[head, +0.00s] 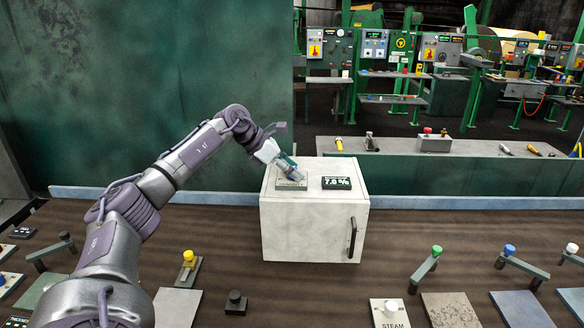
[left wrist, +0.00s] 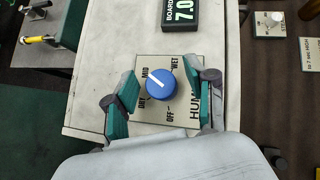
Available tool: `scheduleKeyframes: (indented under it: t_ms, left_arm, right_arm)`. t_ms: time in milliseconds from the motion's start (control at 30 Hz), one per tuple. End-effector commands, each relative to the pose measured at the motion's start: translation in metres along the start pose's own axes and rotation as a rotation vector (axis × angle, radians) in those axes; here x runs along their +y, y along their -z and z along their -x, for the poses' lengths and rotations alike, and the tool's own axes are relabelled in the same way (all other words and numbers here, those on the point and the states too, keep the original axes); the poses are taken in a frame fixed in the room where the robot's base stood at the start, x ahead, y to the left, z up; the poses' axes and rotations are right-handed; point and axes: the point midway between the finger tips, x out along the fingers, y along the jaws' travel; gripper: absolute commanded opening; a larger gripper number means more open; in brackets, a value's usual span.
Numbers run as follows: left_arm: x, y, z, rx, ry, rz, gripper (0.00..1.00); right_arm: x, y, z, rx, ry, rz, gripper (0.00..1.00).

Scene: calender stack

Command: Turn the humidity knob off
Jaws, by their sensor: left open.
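The blue humidity knob (left wrist: 161,85) sits on a beige label plate (left wrist: 140,117) marked OFF, MID and WET, with another label partly covered. Its white pointer line points up-left, toward MID. The plate is on top of a pale box (head: 300,230). My left gripper (left wrist: 160,98) is open, with one teal-padded finger on each side of the knob. In the head view my left gripper (head: 290,172) reaches down over the plate and hides the knob. I cannot tell whether the fingers touch it. My right gripper is not in view.
A dark display (head: 337,183) reading 7.0 % stands beside the plate on the box. The box front has a dark handle (head: 352,238).

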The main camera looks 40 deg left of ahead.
Motion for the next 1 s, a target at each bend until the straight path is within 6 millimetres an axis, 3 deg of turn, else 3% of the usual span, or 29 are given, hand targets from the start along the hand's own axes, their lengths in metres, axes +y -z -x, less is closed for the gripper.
scheduleKeyframes:
  t_ms: [167, 500, 1000]
  left_arm:
    - [0.0000, 0.0003, -0.0003, 0.000, 0.000, 0.000, 0.56]
    - [0.0001, 0.0001, 0.0001, 0.000, 0.000, 0.000, 0.01]
    - [-0.0001, 0.0002, 0.0006, 0.001, -0.086, 0.080, 0.00]
  right_arm:
    - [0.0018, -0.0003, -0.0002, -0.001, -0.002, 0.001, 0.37]
    - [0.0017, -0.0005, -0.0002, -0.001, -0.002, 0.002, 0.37]
    - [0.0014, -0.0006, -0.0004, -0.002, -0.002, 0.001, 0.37]
